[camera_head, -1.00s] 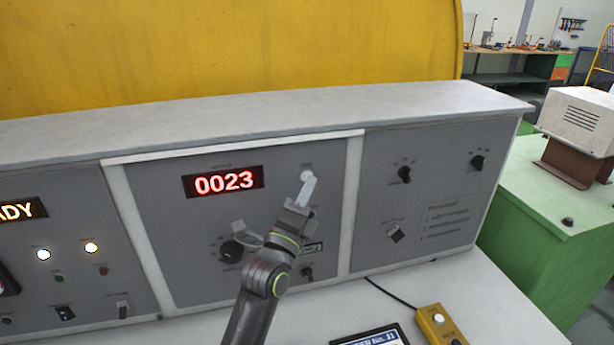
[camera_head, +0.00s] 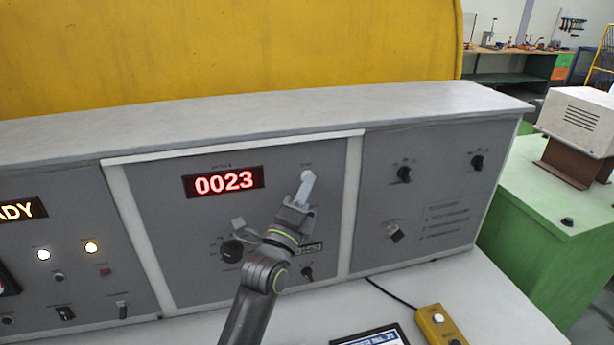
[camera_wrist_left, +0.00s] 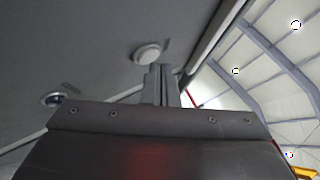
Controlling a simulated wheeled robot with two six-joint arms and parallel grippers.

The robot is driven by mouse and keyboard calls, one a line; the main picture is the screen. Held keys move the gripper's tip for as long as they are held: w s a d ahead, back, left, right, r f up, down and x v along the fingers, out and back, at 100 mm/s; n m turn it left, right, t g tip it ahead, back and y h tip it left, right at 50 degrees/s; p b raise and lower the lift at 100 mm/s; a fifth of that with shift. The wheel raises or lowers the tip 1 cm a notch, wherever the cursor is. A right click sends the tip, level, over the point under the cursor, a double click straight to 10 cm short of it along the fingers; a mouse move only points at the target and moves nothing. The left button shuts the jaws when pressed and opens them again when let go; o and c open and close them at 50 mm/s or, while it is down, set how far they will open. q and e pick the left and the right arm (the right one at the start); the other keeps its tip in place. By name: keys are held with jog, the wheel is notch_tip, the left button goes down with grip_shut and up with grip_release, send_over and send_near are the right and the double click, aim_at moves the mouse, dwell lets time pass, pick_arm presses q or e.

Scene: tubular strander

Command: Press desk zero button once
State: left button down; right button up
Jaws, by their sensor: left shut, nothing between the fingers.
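The zero button (camera_head: 308,175) is a small round white button on the desk's middle panel, right of the red display (camera_head: 223,183), which reads 0023. My left gripper (camera_head: 304,190) is shut and empty, with its fingertips at the button and partly covering it. In the left wrist view the button (camera_wrist_left: 147,53) shows just beyond the closed fingertips (camera_wrist_left: 160,72). Whether the tips touch it I cannot tell. My right gripper is not in view.
A black knob (camera_head: 232,251) and a smaller knob (camera_head: 307,272) sit lower on the same panel. The right panel has two knobs and a switch (camera_head: 394,232). A yellow pendant box (camera_head: 441,325) lies on the white desk top. A green cabinet (camera_head: 545,250) stands at the right.

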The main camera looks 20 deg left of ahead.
pick_arm(q)
jog(key=shift+w+a, duration=0.2)
jog(key=shift+w, duration=0.1)
dwell(0.4)
jog(key=shift+s+d+b, duration=0.45)
jog(key=shift+s+b, duration=0.2)
jog(key=shift+b, duration=0.1)
jog(key=s+d+b, duration=0.1)
jog(key=s+b, duration=0.1)
jog(key=b, duration=0.1)
jog(key=s+d+b, duration=0.1)
jog(key=s, duration=0.1)
jog(key=shift+d+b, duration=0.35)
jog(key=shift+b, duration=0.05)
